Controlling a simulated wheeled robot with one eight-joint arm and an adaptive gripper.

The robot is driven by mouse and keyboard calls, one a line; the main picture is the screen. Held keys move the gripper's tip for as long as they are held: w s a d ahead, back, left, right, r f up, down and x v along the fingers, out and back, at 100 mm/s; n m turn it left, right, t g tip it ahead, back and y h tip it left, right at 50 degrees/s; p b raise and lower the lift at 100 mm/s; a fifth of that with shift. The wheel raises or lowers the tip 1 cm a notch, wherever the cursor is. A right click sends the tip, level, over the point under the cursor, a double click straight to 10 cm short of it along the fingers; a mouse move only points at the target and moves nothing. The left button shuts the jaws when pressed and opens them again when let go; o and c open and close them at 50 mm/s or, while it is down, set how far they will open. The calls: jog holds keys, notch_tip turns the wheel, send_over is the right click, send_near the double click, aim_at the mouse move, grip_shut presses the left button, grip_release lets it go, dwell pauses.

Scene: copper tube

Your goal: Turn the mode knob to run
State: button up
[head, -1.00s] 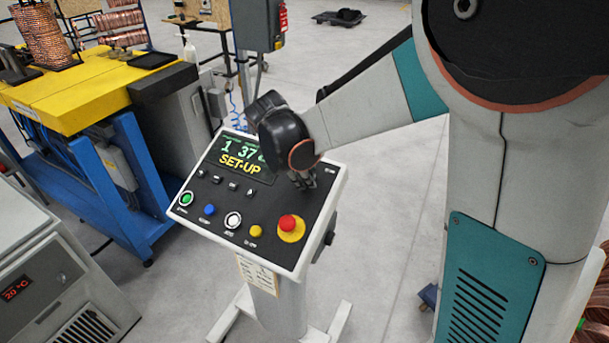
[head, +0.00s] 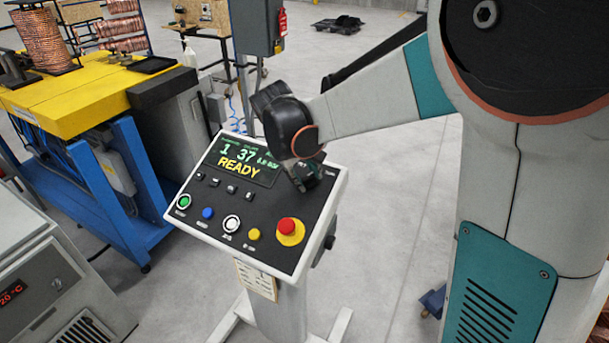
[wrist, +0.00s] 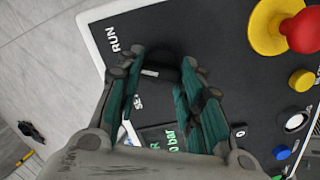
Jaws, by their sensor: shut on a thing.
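The control panel (head: 205,228) stands on a pedestal in the middle of the head view, and its display (head: 236,163) reads READY. My gripper (head: 305,183) reaches down onto the upper right part of the panel. In the wrist view my gripper (wrist: 164,66) has its teal-padded fingers closed on either side of the black mode knob (wrist: 163,77). A pale mark on the knob points to the left in that view. The RUN label (wrist: 113,40) is up and left of the knob, and a partly covered SET label (wrist: 138,103) is below it.
A red emergency stop (head: 287,227) on a yellow base sits in front of my gripper. Green, blue, white and yellow buttons line the panel's front. A yellow-topped bench (head: 75,95) with copper coils stands at the left.

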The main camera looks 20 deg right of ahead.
jog(key=shift+d+m, duration=0.1)
jog(key=shift+m, duration=1.6)
jog(key=o, duration=1.1)
jog(key=shift+c, duration=0.2)
jog(key=shift+r, duration=0.1)
jog(key=v, duration=1.2)
jog(key=shift+s+d, duration=0.1)
